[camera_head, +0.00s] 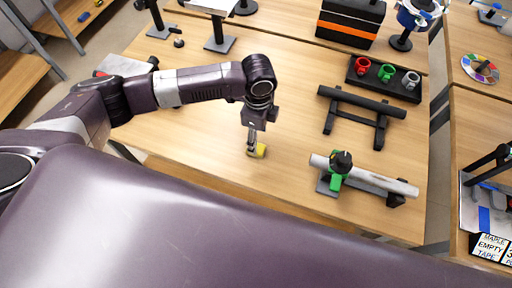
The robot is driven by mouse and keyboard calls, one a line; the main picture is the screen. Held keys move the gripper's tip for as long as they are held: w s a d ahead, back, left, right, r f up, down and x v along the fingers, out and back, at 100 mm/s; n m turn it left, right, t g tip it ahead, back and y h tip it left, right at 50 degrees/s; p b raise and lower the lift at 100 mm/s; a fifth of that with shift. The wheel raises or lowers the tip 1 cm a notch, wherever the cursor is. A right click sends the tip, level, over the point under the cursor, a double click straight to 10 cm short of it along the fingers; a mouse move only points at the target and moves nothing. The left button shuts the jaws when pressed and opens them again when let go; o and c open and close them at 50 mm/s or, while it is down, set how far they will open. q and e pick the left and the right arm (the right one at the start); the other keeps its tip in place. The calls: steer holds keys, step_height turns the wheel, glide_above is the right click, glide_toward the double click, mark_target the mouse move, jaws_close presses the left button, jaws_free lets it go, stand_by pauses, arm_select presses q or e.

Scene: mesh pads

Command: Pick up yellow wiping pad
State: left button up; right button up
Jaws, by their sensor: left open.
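A small yellow pad (260,151) lies on the wooden table, just below my left gripper. My left gripper (252,146) points down at the pad, with its fingers close beside the pad's left side. It is open, and part of the pad is hidden behind the fingers. I cannot tell whether the fingers touch the pad. My right gripper is not in view.
To the right a grey pipe (378,180) rests on a stand with a green clamp (335,182). Behind it are a dark bar on a stand (362,101) and a black tray (351,77) of coloured rings. The tabletop (205,135) around the pad is clear.

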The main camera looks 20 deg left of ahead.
arm_select(q)
steer(key=f+p, duration=0.1)
steer(key=f, duration=0.3)
steer(key=shift+s+a+f+p, duration=0.2)
steer(key=shift+f+p, duration=0.1)
steer(key=shift+p, duration=0.05)
steer(key=shift+f, duration=0.5)
steer(key=c, duration=1)
